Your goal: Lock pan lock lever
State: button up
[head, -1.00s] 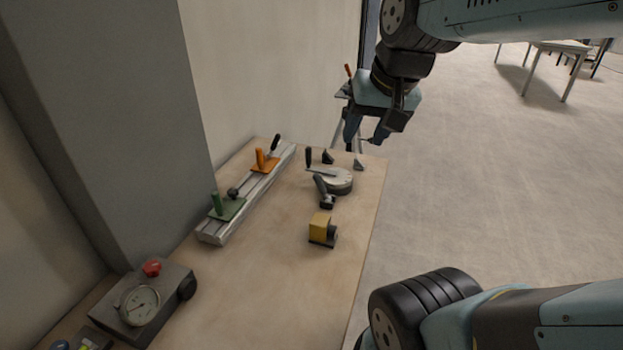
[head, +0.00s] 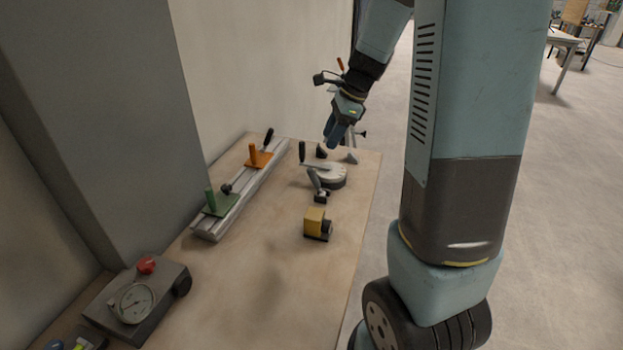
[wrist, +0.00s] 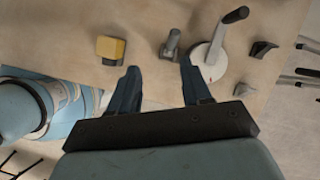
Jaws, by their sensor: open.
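A pale round pan disc (head: 333,177) lies near the far right of the bench, with an upright black-gripped crank handle (head: 302,152). A short dark lever (head: 314,180) on a small base stands at its near side; it looks like the pan lock lever. In the wrist view the lever (wrist: 171,44) is just left of the disc (wrist: 206,62). My gripper (head: 331,135) is open and empty above the bench's far end. In the wrist view its fingers (wrist: 158,68) point toward the lever and the gap left of it, touching nothing visible.
A yellow block with a black part (head: 316,224) sits nearer me. A rail (head: 236,200) with green and orange handled slides runs along the left. A gauge box (head: 137,302) with a red button stands at front left. Small dark wedges (head: 321,151) lie behind the disc.

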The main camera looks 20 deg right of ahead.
aim_at(313, 178)
jog(key=w+a+f+m, duration=0.1)
jog(key=f, duration=0.4)
jog(key=w+a+f+m, duration=0.1)
jog(key=f, duration=0.5)
jog(key=w+a+f+m, duration=0.1)
jog(key=w+f, duration=0.1)
jog(key=f, duration=0.3)
jog(key=shift+w+a+f, duration=0.1)
jog(key=shift+a+f, duration=0.1)
jog(key=shift+a, duration=0.2)
jog(key=shift+c, duration=0.5)
grip_shut()
